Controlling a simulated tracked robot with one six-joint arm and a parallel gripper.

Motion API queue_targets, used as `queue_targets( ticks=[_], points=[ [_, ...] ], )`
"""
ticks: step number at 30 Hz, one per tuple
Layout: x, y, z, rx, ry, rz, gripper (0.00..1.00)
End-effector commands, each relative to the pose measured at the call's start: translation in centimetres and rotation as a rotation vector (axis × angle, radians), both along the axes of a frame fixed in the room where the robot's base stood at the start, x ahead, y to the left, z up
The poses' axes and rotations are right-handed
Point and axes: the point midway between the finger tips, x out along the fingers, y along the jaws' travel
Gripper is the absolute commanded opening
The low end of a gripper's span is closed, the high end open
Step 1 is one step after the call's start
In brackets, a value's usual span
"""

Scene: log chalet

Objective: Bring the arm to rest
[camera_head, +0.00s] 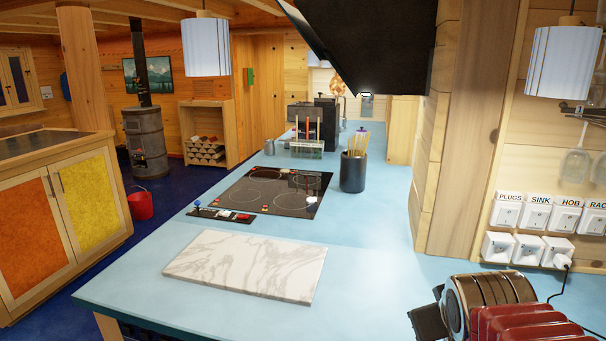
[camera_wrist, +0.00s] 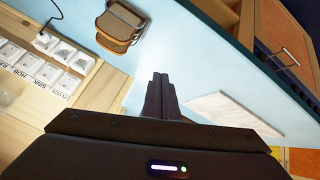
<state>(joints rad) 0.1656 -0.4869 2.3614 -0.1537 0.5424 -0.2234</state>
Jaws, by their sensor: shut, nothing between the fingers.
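My gripper (camera_wrist: 160,78) shows in the wrist view with its two dark fingers together and nothing between them. The fingertips are over the light blue worktop (camera_wrist: 185,45), at a height I cannot tell. In the wrist view they lie between a brown and tan appliance (camera_wrist: 122,22) and the white marble board (camera_wrist: 235,110), apart from both in the picture. I cannot make out the gripper in the head view.
In the head view, the marble board (camera_head: 245,266) lies before a black hob (camera_head: 270,192). A utensil pot (camera_head: 353,171) stands beside the hob. A dark hood (camera_head: 370,45) hangs above. Labelled wall switches (camera_head: 536,215) are at right. Bronze and red ribbed shapes (camera_head: 495,292) fill the bottom right corner.

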Motion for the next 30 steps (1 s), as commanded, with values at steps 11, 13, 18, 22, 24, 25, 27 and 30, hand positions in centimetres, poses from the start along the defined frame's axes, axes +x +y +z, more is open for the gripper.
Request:
queue_targets(
  ticks=[11,13,18,22,24,25,27,30],
  points=[
    [-10.4,7.5,-3.0,0.243,0.160,-0.069,0.00],
    [-11.5,8.3,-3.3,0.268,0.181,-0.075,0.00],
    [-12.5,8.8,-3.7,0.287,0.200,-0.083,0.00],
    [-12.4,8.8,-3.7,0.287,0.200,-0.084,0.00],
    [-12.4,8.8,-3.7,0.286,0.200,-0.083,0.00],
    [-12.4,8.8,-3.7,0.286,0.199,-0.083,0.00],
    [-12.4,8.7,-3.7,0.286,0.199,-0.083,0.00],
    [-12.4,8.7,-3.7,0.286,0.199,-0.083,0.00]
  ],
)
